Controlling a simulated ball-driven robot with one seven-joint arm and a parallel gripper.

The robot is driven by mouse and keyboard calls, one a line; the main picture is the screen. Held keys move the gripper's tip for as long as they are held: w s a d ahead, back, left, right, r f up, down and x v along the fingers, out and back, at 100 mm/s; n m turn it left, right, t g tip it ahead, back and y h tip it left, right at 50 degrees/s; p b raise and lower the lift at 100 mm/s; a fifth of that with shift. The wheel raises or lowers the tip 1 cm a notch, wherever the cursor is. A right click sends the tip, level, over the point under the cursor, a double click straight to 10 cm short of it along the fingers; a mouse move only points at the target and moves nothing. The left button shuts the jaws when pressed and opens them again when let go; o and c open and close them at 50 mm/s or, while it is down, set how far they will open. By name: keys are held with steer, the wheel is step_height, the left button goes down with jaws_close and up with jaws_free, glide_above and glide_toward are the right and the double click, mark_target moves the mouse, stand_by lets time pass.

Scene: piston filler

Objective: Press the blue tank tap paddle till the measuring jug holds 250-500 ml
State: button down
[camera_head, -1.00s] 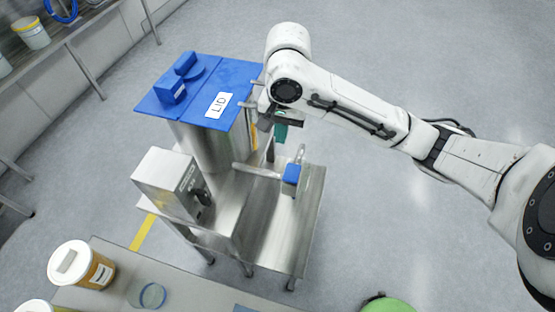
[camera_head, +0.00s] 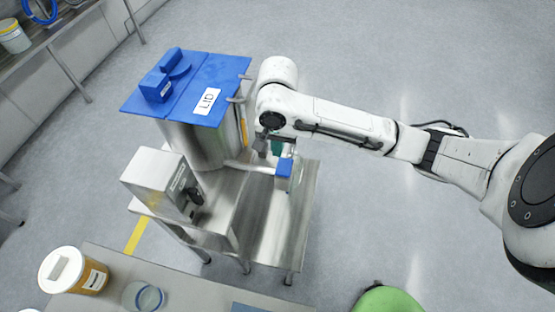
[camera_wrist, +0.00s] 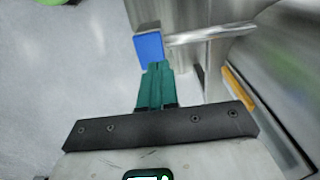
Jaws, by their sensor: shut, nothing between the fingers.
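The blue tap paddle (camera_head: 284,167) sits at the end of a steel spout arm on the right side of the steel tank (camera_head: 200,143). It also shows in the wrist view (camera_wrist: 149,49). My gripper (camera_head: 277,148) has green fingers, shut with nothing between them. In the head view they are just behind the paddle. In the wrist view the fingertips (camera_wrist: 158,66) lie at the paddle's lower edge; I cannot tell whether they touch it. A clear vessel, perhaps the measuring jug (camera_head: 297,175), is partly hidden behind the paddle. Its liquid level cannot be read.
A blue lid (camera_head: 228,77) covers the tank. A steel box with a black knob (camera_head: 150,182) stands on the steel frame. A front table (camera_head: 205,295) holds an amber tub (camera_head: 90,280) and a clear round vessel (camera_head: 150,299). A green round thing (camera_head: 385,301) is lower right. Floor on the right is open.

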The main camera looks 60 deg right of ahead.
mark_target(278, 168)
step_height(278, 168, down, 6)
stand_by(0.4)
steer(key=shift+f, duration=0.15)
steer(key=shift+a+f, duration=0.1)
steer(key=shift+f, duration=0.7)
steer(key=shift+s+f, duration=0.15)
steer(key=shift+f, duration=0.05)
stand_by(6.2)
